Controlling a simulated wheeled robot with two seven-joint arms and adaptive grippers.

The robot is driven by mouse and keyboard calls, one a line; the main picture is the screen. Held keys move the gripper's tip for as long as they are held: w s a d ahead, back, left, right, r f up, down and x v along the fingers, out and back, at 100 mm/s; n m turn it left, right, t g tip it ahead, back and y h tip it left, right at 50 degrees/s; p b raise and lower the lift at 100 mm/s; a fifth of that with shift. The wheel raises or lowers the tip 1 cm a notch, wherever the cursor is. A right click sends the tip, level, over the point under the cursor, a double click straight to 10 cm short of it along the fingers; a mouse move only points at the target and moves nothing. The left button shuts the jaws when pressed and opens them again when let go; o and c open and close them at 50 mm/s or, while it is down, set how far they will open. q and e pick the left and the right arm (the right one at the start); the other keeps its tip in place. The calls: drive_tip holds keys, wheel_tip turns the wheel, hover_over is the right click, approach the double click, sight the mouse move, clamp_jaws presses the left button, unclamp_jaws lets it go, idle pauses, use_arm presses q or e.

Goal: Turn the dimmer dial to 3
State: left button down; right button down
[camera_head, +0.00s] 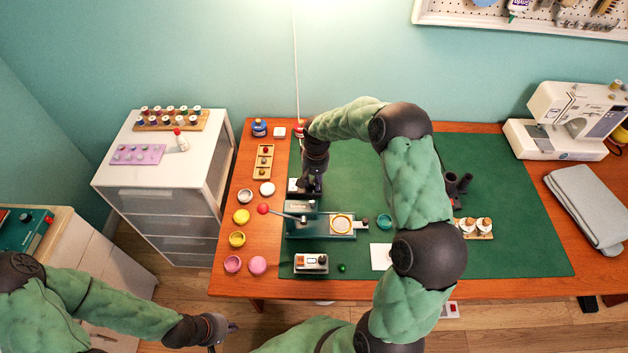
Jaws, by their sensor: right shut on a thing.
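My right gripper (308,188) reaches down at the back left of the green mat, its fingers shut. They are on a small white-and-dark unit (293,185), which I take to be the dimmer. The gripper covers most of it, so the dial and its marks cannot be read. My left gripper (222,333) is at the bottom of the view, in front of the table and away from the dimmer. Its fingers look apart and empty.
A press with a red-knobbed lever (263,209) stands just in front of the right gripper. A small white device (311,263) is at the mat's front edge. Several cups and pots line the table's left side. A sewing machine (570,120) stands right. The mat's right part (520,230) is clear.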

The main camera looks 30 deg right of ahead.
drive_tip(key=shift+m, duration=1.7)
drive_tip(key=c, duration=1)
unclamp_jaws()
drive_tip(key=shift+r, duration=0.1)
drive_tip(key=r, duration=1.1)
drive_tip(key=shift+s+d+r, duration=0.15)
drive_tip(key=shift+s+r, duration=0.05)
drive_tip(key=shift+r, duration=0.2)
